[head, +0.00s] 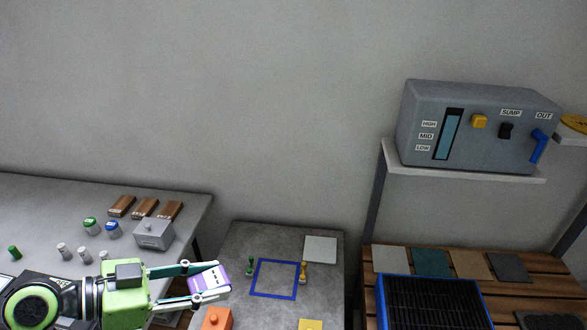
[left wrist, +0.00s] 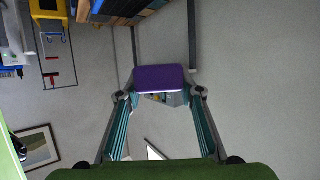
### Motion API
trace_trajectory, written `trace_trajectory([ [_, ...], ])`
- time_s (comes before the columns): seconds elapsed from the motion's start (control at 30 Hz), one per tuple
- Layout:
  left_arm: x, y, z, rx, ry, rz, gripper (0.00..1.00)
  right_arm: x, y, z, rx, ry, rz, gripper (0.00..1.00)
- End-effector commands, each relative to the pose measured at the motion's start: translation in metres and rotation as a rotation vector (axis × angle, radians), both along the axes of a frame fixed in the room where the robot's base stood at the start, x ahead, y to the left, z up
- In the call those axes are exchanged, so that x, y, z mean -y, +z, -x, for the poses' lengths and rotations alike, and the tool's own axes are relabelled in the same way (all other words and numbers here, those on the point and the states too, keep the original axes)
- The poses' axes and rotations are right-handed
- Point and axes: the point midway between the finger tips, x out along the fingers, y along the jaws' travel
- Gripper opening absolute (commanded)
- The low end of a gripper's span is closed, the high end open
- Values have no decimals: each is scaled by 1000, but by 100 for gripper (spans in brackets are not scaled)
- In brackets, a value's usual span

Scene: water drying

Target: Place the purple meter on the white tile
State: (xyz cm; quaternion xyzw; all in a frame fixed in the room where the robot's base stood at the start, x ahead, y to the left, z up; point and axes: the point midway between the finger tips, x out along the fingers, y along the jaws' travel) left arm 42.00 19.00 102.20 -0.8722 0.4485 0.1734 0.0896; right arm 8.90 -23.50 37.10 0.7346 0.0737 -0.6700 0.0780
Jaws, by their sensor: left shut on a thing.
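The purple meter (head: 210,279) has a white face and sits between the fingertips of my left gripper (head: 192,282). My left gripper is shut on it and holds it in front of the near-left part of the grey middle table. In the left wrist view the purple meter (left wrist: 161,78) is gripped between both fingertips (left wrist: 160,95). The white tile (head: 320,249) lies flat at the back right of the middle table, apart from the meter and bare. My right gripper is not in view.
The left table (head: 50,195) holds bottles and a grey box (head: 153,233). A slatted rack stands right.

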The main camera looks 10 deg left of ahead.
Motion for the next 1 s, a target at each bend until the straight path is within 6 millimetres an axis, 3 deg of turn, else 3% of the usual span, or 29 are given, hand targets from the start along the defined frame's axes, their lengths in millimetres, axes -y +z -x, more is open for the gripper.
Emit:
trace_trajectory([
  [0.27, -4, -7, -5, -3, 37, 5, 11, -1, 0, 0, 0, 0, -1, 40],
  [0.37, -16, -27, -16, -8, 134, 6, 11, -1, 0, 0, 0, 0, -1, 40],
  [0.6, -65, -94, -44, -10, 474, -1, 11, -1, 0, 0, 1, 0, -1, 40],
  [0.8, -104, -137, -52, -6, 721, -1, 11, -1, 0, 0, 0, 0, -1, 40],
  [1.0, -132, -165, -52, -1, 893, 2, 11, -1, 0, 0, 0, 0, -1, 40],
])
